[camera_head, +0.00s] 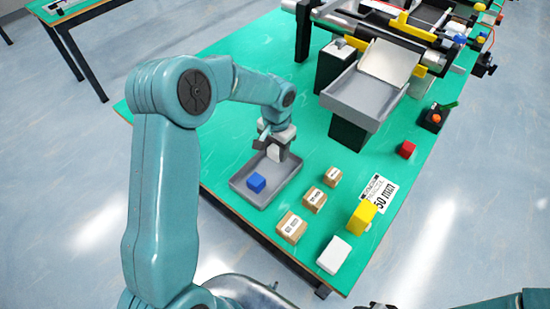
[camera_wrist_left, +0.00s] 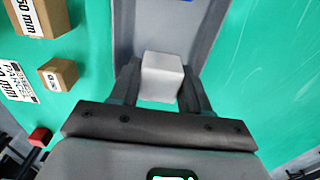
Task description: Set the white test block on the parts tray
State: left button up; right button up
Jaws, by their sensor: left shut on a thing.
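The white test block (camera_wrist_left: 162,75) is between the fingers of my left gripper (camera_wrist_left: 160,95), which is shut on it. In the head view the white block (camera_head: 274,154) shows under the left gripper (camera_head: 276,150), over the far part of the grey parts tray (camera_head: 237,185). I cannot tell whether the block touches the tray floor. A blue cube (camera_head: 256,182) lies in the tray, nearer the camera. The tray also shows in the left wrist view (camera_wrist_left: 207,30). My right gripper is not in view.
Three cardboard boxes (camera_head: 292,227) stand right of the tray. A larger white block (camera_head: 334,255), a yellow block (camera_head: 362,215), a printed label (camera_head: 376,193) and a red cube (camera_head: 406,149) lie farther right. A grey conveyor chute (camera_head: 362,98) stands behind. The green table's front edge is close to the tray.

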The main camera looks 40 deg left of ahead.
aim_at(276, 167)
pick_arm(q)
notch_tip(276, 167, down, 5)
jog(key=shift+r, duration=0.2)
jog(key=shift+f, duration=0.4)
jog(key=shift+f, duration=0.1)
jog(key=o, duration=1.1)
jog(key=shift+c, duration=0.2)
